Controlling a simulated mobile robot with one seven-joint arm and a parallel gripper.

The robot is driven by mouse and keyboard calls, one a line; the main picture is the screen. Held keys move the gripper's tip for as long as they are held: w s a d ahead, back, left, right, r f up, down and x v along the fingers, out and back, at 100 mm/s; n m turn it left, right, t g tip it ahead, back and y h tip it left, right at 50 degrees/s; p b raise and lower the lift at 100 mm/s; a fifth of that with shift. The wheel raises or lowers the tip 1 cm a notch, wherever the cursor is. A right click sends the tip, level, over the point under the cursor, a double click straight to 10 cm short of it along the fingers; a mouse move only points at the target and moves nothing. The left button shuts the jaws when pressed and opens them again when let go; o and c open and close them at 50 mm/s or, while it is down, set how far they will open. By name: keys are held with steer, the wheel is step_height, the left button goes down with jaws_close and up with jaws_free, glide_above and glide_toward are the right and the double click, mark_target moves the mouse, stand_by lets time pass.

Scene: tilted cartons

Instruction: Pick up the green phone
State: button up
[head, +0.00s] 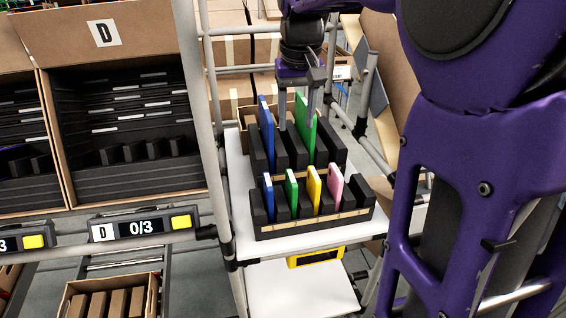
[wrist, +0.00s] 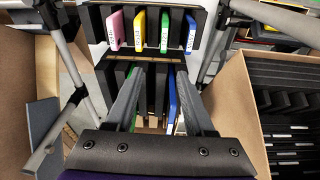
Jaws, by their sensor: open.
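A small green phone (head: 291,190) stands in the front row of a black slotted rack (head: 317,223), between a blue phone (head: 268,192) and a yellow phone (head: 313,188). It also shows in the wrist view (wrist: 164,31), beyond the fingertips. A larger green slab (head: 305,122) stands in the back row. My gripper (head: 297,118) is open over the back row, pointing down. In the wrist view its fingertips (wrist: 159,72) are apart, with no phone held. The left finger there partly hides the larger green slab.
A pink phone (head: 336,187) stands right of the yellow one. A larger blue slab (head: 266,132) is in the back row, close to my gripper. Grey frame posts (head: 208,110) and a cardboard carton (head: 125,110) stand at left. The white shelf (head: 240,210) has little bare room.

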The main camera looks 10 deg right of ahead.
steer(key=b, duration=0.2)
glide_toward(292, 177)
steer(key=f, duration=0.2)
steer(key=w+f, duration=0.1)
steer(key=f, duration=0.3)
steer(key=shift+w+d+f, duration=0.15)
steer(key=shift+w, duration=0.25)
steer(key=shift+f, duration=2.75)
jaws_close()
